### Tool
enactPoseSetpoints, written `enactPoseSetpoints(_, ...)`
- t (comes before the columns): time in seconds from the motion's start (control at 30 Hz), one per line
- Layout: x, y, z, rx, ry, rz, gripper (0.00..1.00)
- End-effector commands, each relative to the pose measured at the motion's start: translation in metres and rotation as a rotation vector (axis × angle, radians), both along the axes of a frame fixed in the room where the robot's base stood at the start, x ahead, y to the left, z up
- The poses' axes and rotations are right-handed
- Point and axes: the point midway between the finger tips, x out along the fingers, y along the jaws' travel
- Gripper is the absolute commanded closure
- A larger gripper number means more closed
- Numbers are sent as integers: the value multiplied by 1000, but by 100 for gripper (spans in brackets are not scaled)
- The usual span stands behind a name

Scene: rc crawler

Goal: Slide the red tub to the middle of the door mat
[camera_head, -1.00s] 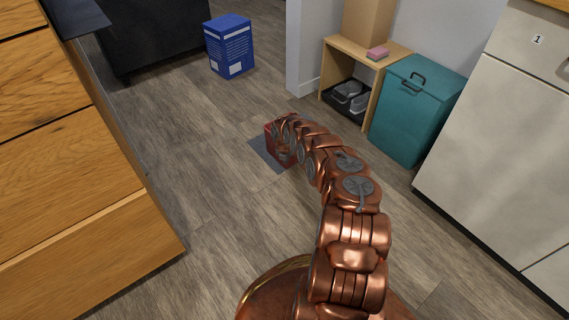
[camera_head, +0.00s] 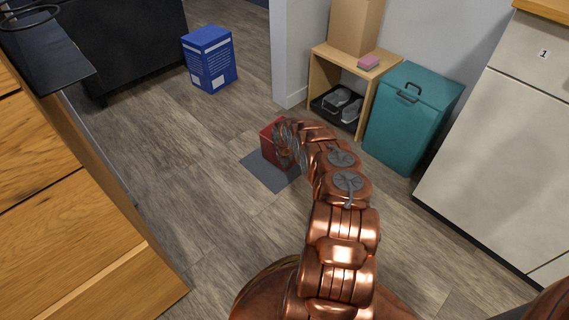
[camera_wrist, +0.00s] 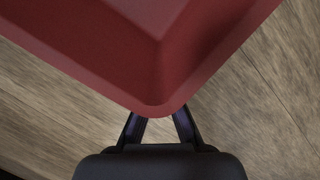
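The red tub (camera_head: 270,146) stands on the floor at the far edge of the grey door mat (camera_head: 262,173), in the middle of the head view. The bare near part of the mat shows in front of it. My copper arm reaches over the tub's right side and hides part of it and of the mat. My gripper is hidden behind the arm there. In the wrist view, the tub (camera_wrist: 160,60) fills the top, one corner pointing down at my gripper (camera_wrist: 160,122). The two fingers are apart where they show, but their tips are hidden by the tub.
A blue box (camera_head: 209,59) stands on the floor at the back left. A wooden shelf (camera_head: 346,60) and a teal bin (camera_head: 412,118) stand to the right, near a white cabinet (camera_head: 510,150). Wooden drawers (camera_head: 75,230) line the left. The floor left of the mat is clear.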

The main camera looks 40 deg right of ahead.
Motion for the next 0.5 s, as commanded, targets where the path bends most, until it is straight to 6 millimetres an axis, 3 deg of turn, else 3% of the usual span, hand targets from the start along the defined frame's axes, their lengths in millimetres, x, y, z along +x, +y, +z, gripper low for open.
enactPoseSetpoints(0.5, -13, 17, 2, 2, 4, 1, 100)
